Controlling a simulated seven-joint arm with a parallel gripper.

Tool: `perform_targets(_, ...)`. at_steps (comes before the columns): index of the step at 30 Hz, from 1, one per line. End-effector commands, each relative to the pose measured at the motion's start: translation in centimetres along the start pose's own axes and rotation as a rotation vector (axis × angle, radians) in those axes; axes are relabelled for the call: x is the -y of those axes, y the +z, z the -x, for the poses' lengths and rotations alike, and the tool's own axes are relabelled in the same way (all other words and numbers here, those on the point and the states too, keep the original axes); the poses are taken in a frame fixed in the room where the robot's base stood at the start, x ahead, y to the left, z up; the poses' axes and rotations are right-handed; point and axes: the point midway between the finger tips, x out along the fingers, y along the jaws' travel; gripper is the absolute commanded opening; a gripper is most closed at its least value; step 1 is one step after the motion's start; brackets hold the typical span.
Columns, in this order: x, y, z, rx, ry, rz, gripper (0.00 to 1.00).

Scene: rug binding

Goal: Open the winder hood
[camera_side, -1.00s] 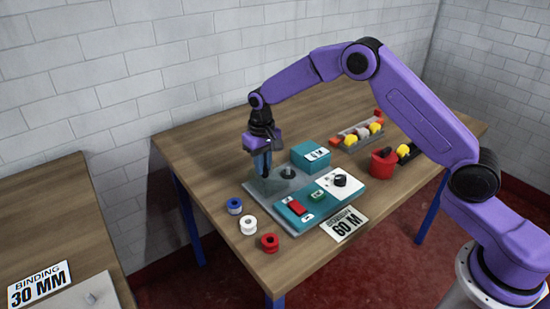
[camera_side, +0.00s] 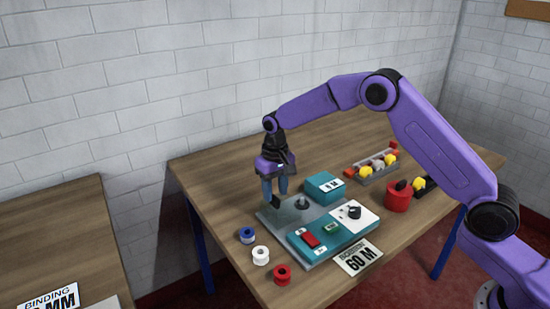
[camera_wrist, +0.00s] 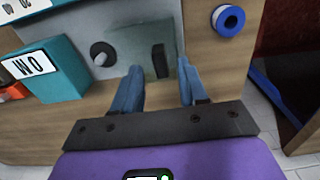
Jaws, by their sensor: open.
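The winder (camera_side: 330,238) is a grey plate with a teal control panel on the bench. Its hood (camera_wrist: 134,42) is a clear, greenish cover on the plate, hard to make out in the side view (camera_side: 287,213). A black upright handle (camera_side: 276,202) stands at the hood's left edge; it also shows in the wrist view (camera_wrist: 160,61). My gripper (camera_side: 274,197) points down just above the handle. In the wrist view my two blue fingers (camera_wrist: 159,70) are apart, with the handle seen between and beyond their tips. Nothing is held; contact cannot be told.
A dark round spindle (camera_side: 302,203) and a teal box (camera_side: 324,187) are beside the hood. Blue (camera_side: 247,235), white (camera_side: 261,255) and red (camera_side: 282,274) spools stand at the bench's front left. A red pot (camera_side: 398,197) and a rack (camera_side: 373,168) are at the right.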

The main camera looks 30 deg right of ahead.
Motion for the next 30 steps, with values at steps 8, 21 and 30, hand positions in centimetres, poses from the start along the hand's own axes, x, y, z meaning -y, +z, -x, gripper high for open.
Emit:
perform_targets(8,0.1,-0.1,5.9,-0.006,-0.002,0.001,0.43)
perform_targets(21,0.1,0.0,14.1,-0.004,-0.001,0.001,0.43)
perform_targets(30,0.1,0.1,15.5,0.0,0.0,0.002,0.43)
